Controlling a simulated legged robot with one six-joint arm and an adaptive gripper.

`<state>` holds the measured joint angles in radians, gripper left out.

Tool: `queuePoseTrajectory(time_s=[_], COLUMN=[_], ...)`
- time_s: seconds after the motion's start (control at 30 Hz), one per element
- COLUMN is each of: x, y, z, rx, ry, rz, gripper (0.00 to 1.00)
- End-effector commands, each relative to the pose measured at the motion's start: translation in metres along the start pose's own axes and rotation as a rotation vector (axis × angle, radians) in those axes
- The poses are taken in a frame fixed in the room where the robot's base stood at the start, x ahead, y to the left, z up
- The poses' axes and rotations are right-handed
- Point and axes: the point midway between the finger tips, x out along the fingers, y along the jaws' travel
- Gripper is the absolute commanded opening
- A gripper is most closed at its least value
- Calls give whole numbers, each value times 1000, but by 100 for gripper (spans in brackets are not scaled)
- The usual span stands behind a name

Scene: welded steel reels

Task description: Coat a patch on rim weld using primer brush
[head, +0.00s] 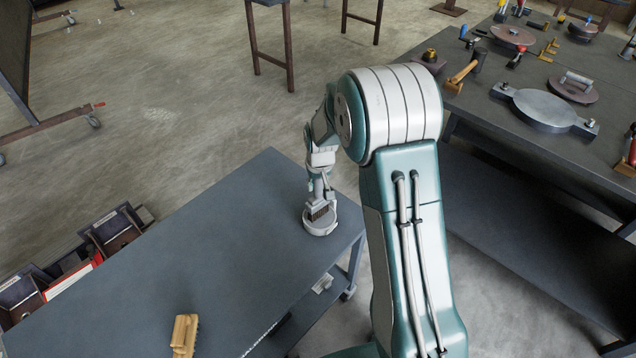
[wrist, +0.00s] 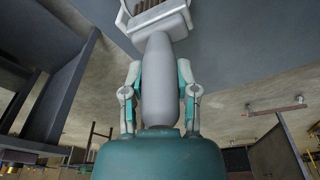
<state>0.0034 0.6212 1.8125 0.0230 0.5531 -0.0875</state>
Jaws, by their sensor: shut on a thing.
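In the wrist view my gripper (wrist: 160,75) has one finger on each side of this handle, which I take for the primer brush (wrist: 160,95). Brown bristle-like strips (wrist: 155,6) in a pale frame show past its far end, cut by the top edge. In the head view a pale round piece (head: 320,226) lies under the gripper at the tabletop; I cannot tell whether it touches. I cannot make out a rim weld.
The grey table (head: 200,255) is mostly bare, with a yellowish wooden block-like item (head: 184,335) near its front. Open bins (head: 110,232) stand at its left. A dark bench (head: 470,105) at right holds a lugged round plate (head: 545,108), a mallet (head: 462,74) and several tools.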

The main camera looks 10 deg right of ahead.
Motion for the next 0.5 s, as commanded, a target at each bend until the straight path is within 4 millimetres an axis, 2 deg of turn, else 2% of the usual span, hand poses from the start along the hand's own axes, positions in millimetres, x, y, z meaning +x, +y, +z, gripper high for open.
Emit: queuePoseTrajectory(time_s=[0.5], x=[5], y=[0], z=[1], rx=[0], ry=[0], rz=[0], gripper=[0])
